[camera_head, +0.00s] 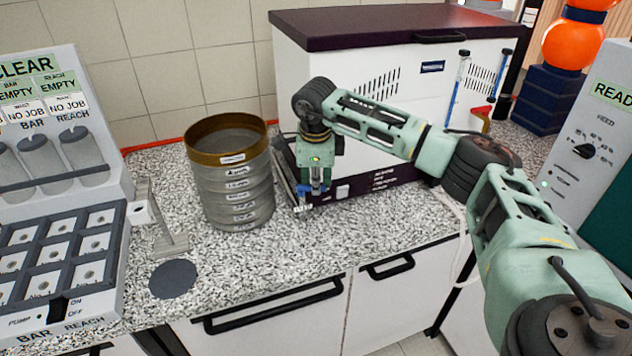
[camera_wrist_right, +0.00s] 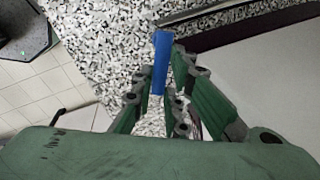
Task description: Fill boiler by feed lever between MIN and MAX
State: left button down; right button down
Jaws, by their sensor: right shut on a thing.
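The boiler looks to be the large white box (camera_head: 395,75) with a dark purple lid at the back. My right gripper (camera_head: 313,188) points down at the box's lower front left corner. It is shut on a small blue lever (camera_head: 302,189), which also shows between the fingers in the right wrist view (camera_wrist_right: 161,60). The fingers hide part of the lever and its mount. My left gripper is not in view.
A stack of brass-rimmed sieves (camera_head: 236,190) stands close left of my right gripper. A dark disc (camera_head: 173,278) lies on the speckled counter (camera_head: 255,265). A white control panel (camera_head: 590,165) is at the right.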

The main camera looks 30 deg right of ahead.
jog(key=shift+w+d+n+b, duration=0.2)
jog(key=shift+n+b, duration=0.15)
jog(key=shift+n, duration=0.35)
jog(key=shift+w+d+n+y+b, duration=0.1)
jog(key=shift+w+n+y+b, duration=0.1)
jog(key=shift+n, duration=0.65)
jog(key=shift+w+d+n+y+b, duration=0.1)
jog(key=shift+w+n+y, duration=0.1)
jog(key=shift+n, duration=0.65)
jog(key=c, duration=1.7)
grip_release()
jog(key=shift+c, duration=0.2)
notch_tip(320, 180, up, 12)
jog(key=s, duration=0.2)
jog(key=shift+a, duration=0.35)
jog(key=shift+s+f, duration=0.1)
